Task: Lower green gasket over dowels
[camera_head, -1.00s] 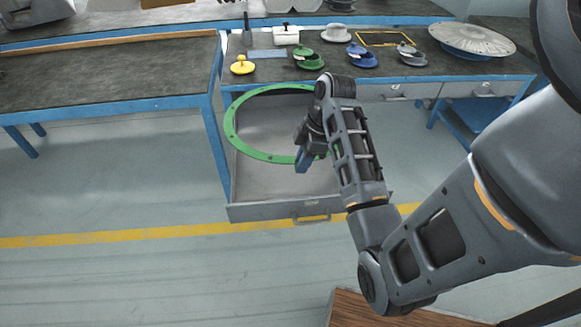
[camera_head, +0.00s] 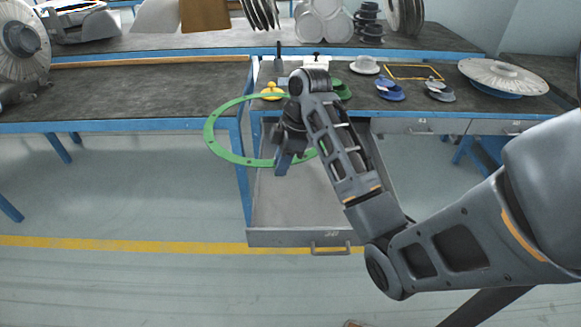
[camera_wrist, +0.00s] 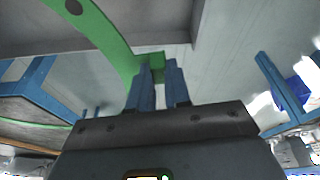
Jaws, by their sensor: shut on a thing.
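The green gasket (camera_head: 212,142) is a large flat ring with small holes. It hangs in the air in front of the bench, left of and partly over the open drawer. My gripper (camera_head: 283,164) is shut on the gasket's near right rim. The wrist view shows both blue fingers (camera_wrist: 158,75) on a tab of the green ring (camera_wrist: 108,38). My arm hides part of the ring's right side. I cannot make out any dowels in these views.
An open grey drawer (camera_head: 300,237) sticks out below the bench. On the bench stand a yellow knobbed piece (camera_head: 272,91), blue pieces (camera_head: 388,89), a white cup (camera_head: 364,65) and a finned disc (camera_head: 503,76) at right. An empty dark bench top (camera_head: 120,95) lies left. The floor is clear.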

